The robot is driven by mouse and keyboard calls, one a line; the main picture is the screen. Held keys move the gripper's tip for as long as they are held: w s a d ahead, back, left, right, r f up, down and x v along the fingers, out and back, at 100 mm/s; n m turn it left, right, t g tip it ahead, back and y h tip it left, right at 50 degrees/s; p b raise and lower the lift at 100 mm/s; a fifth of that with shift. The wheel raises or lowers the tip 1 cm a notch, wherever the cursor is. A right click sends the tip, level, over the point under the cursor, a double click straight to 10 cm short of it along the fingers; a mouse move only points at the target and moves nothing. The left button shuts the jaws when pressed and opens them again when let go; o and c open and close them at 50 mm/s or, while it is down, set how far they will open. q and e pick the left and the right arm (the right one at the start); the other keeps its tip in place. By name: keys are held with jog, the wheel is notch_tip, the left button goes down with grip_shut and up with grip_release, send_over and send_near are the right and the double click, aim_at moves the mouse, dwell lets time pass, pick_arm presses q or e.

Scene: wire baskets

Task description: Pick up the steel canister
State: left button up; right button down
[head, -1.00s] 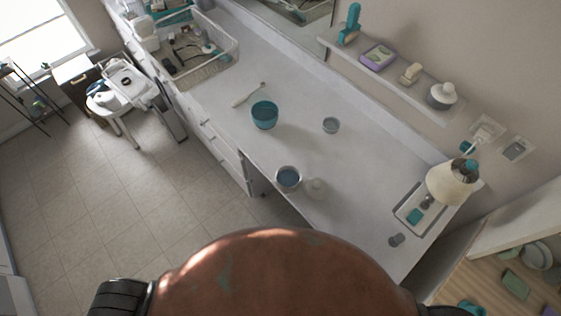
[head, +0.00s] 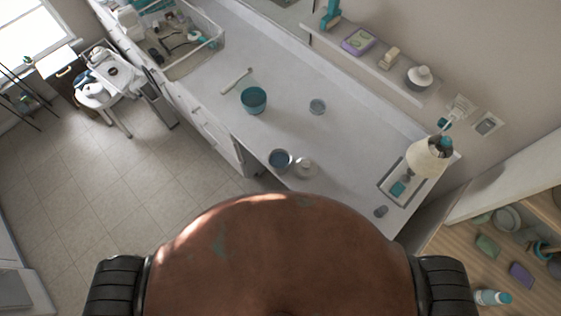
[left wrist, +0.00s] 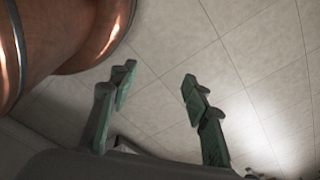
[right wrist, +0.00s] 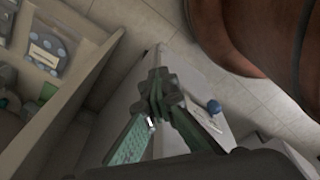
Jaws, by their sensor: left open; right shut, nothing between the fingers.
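A round grey, steel-looking container (head: 280,160) with a bluish inside stands near the counter's front edge in the head view. It is the likeliest steel canister, though I cannot be sure. A pale round lidded jar or lid (head: 305,168) is right beside it. My left gripper (left wrist: 160,88) is open and empty, over floor tiles in the left wrist view. My right gripper (right wrist: 160,88) is shut with nothing in it, in the right wrist view. Neither gripper shows in the head view, so both are away from the container.
A wooden shelf unit (head: 500,235) stands at right.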

pick_arm(q)
jog(key=shift+s+d+f, duration=0.15)
jog(key=shift+s, duration=1.1)
